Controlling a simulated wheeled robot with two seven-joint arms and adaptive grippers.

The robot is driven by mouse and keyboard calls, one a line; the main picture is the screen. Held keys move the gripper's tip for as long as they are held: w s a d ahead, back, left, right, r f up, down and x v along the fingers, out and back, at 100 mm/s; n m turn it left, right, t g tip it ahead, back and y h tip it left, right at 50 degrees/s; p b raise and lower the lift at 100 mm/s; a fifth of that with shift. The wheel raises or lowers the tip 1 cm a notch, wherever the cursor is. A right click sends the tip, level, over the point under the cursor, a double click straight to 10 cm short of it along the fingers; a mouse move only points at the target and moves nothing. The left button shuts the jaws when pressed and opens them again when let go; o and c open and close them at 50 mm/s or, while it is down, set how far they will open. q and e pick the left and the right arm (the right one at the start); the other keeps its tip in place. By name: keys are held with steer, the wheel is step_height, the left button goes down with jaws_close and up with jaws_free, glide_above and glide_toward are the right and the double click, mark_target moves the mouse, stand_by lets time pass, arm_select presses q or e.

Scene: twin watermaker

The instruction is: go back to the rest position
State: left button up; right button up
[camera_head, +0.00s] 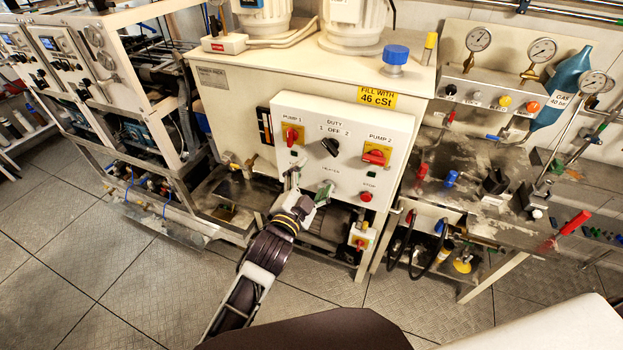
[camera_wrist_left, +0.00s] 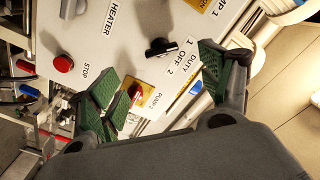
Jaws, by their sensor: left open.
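My left gripper (camera_head: 309,184) is in front of the lower part of the white control panel (camera_head: 335,116), with its arm coming up from the bottom. In the left wrist view the green-padded fingers of the left gripper (camera_wrist_left: 160,88) are spread apart, with nothing held between them. The panel's black duty switch (camera_wrist_left: 161,47) and a red pump 2 knob (camera_wrist_left: 136,92) show beyond the fingers. Whether a finger touches the panel cannot be told. My right gripper is not in view.
The cream power pack tank (camera_head: 235,95) stands behind the panel. A metal bench with gauges and a red-handled valve (camera_head: 574,222) is on the right. A framed machine (camera_head: 140,110) stands on the left. The tiled floor (camera_head: 130,260) at lower left is clear.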

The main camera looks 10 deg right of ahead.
arm_select(q)
steer(key=shift+a, duration=0.1)
stand_by(0.4)
steer(key=s+a+f+n+g+y, duration=0.2)
steer(key=a+f+n+y, duration=0.15)
steer(key=a+f, duration=0.35)
steer(key=s+a+f+n+g+y, duration=0.1)
steer(key=a+f+n+g+y, duration=0.2)
steer(key=a, duration=0.7)
steer(key=s+a+f+n+g+y, duration=0.2)
steer(key=s+a+f+n+g, duration=0.15)
steer(key=s+a, duration=0.5)
steer(key=s+a+f+n+g+y, duration=0.1)
steer(key=s+a+f+n+g, duration=0.3)
steer(key=s+a, duration=0.45)
step_height(320, 180, down, 34)
steer(key=s+d, duration=0.1)
steer(key=s, duration=0.2)
steer(key=s+a+f, duration=0.2)
steer(key=s+f, duration=0.8)
steer(key=s, duration=0.1)
steer(key=s+a+f+g, duration=0.1)
steer(key=s+a+f, duration=0.1)
steer(key=s+f, duration=0.8)
steer(key=shift+s+f+m, duration=0.15)
steer(key=shift+s+m, duration=0.25)
steer(key=shift+s, duration=0.15)
